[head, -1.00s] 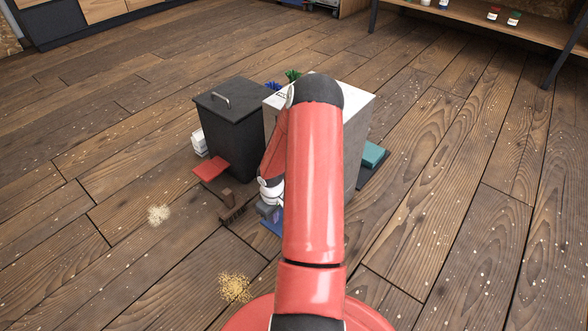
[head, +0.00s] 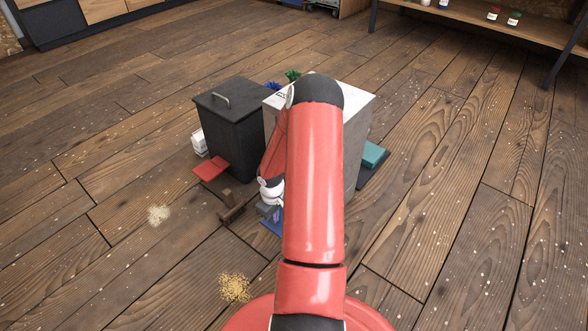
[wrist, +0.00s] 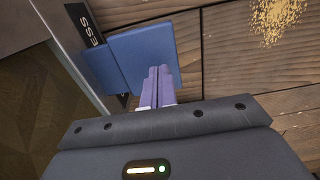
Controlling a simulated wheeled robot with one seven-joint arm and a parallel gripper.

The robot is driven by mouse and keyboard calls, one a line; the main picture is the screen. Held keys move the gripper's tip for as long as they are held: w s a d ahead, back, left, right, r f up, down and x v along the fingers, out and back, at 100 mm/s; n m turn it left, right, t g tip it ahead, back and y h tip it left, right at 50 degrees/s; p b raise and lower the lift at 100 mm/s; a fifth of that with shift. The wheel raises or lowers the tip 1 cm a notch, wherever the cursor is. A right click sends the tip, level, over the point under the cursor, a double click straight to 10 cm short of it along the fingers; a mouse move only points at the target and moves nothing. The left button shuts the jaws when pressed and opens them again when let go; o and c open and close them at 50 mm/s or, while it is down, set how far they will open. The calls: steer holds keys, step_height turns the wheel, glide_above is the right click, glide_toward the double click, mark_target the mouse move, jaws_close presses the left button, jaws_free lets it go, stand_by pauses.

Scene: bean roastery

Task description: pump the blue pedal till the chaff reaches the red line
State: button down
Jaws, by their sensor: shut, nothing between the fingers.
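The blue pedal (wrist: 150,50) is a flat plate at the foot of the pale box (head: 362,100), beside a black strip whose lettering reads "ESS". In the head view only a sliver of the pedal (head: 270,228) shows past my arm. My gripper (wrist: 159,72) is shut and empty, its fingertips over the pedal's near edge in the wrist view. I cannot tell whether they touch it. My gripper also shows low at the pale box's front left in the head view (head: 270,212). No chaff level or red line is visible; my arm covers much of the box's front.
A dark lidded bin (head: 235,135) with a red pedal (head: 211,168) stands left of the box. A brown brush-like thing (head: 231,207) lies near my gripper. A teal item (head: 373,155) is at the right. Pale (head: 158,214) and golden (head: 234,287) heaps lie on open floor.

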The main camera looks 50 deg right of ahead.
steer(key=shift+f, duration=0.15)
steer(key=shift+f+b, duration=0.8)
steer(key=shift+f, duration=1.55)
step_height(320, 180, up, 9)
steer(key=p, duration=0.7)
steer(key=shift+r, duration=0.1)
